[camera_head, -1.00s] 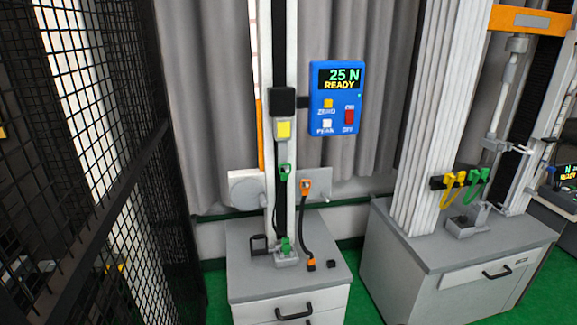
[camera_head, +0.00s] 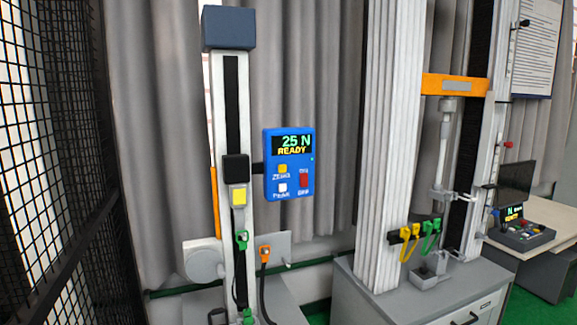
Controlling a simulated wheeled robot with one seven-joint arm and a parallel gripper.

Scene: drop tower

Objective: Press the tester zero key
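The blue tester box (camera_head: 289,164) is mounted on the right side of a white upright column (camera_head: 233,130). Its screen (camera_head: 292,145) reads 25 N and READY. The zero key (camera_head: 283,169) is a small yellow-orange square below the screen, with its label under it. A white peak key (camera_head: 283,187) sits below that, and a red on/off switch (camera_head: 304,180) is at the right. My gripper is not in view.
A larger test frame (camera_head: 390,140) stands to the right on a grey cabinet (camera_head: 430,303). Black mesh (camera_head: 45,160) fills the left side.

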